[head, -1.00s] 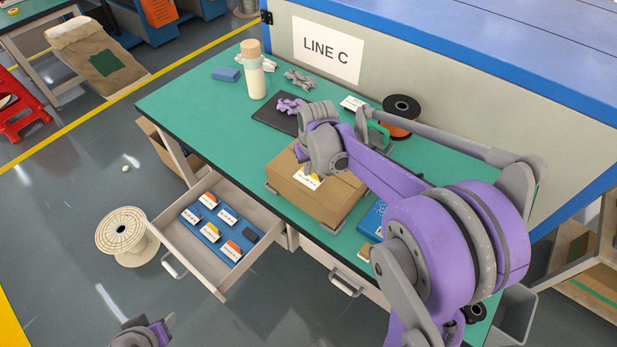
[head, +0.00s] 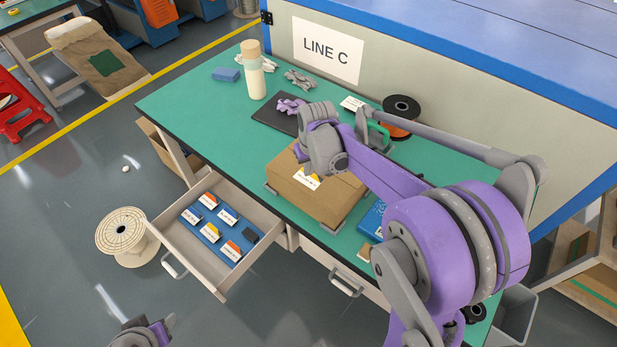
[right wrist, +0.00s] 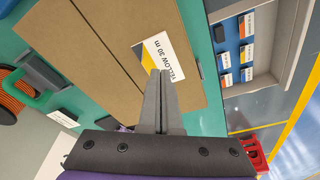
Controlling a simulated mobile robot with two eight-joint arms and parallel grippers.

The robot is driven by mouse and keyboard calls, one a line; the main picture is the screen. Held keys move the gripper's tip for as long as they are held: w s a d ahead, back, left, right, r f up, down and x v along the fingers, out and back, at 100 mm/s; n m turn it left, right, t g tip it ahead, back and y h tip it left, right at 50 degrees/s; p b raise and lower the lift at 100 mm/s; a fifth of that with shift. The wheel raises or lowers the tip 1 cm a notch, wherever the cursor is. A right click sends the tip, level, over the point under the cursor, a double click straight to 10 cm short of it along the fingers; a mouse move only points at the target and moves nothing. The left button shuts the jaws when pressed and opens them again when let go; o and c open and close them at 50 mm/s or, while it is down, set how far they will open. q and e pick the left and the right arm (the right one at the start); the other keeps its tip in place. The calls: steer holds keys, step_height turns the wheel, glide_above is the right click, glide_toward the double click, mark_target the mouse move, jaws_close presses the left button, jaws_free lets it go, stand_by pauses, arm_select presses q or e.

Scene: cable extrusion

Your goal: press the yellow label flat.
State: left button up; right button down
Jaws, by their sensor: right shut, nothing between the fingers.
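The yellow label (right wrist: 164,57), white with a yellow patch and the words "YELLOW 30 m", lies on the top of a brown cardboard box (right wrist: 108,48). In the head view the label (head: 307,181) shows at the front of the box (head: 318,199), partly hidden by my right wrist. My right gripper (right wrist: 160,75) is shut and empty, with its fingertips over the label's lower edge; I cannot tell whether they touch it. My left gripper (head: 150,328) shows only in part at the bottom edge of the head view, away from the table.
The open drawer (head: 268,222) holds a blue tray with several labels. A bottle (head: 254,76), a black mat (head: 272,118) and a cable spool (head: 401,113) stand on the green table (head: 190,98). A wooden reel (head: 127,236) is on the floor.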

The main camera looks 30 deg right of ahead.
arm_select(q)
steer(key=shift+s+f+b, duration=0.2)
steer(key=shift+f+b, duration=0.3)
steer(key=shift+f, duration=0.15)
arm_select(e)
steer(key=shift+f, duration=0.8)
arm_select(q)
step_height(320, 180, up, 6)
steer(key=w+p, duration=0.2)
steer(key=p, duration=0.2)
steer(key=shift+w, duration=0.2)
arm_select(e)
step_height(320, 180, up, 8)
arm_select(q)
steer(key=shift+f, duration=0.15)
steer(key=shift+s, duration=0.15)
arm_select(e)
steer(key=shift+s, duration=0.1)
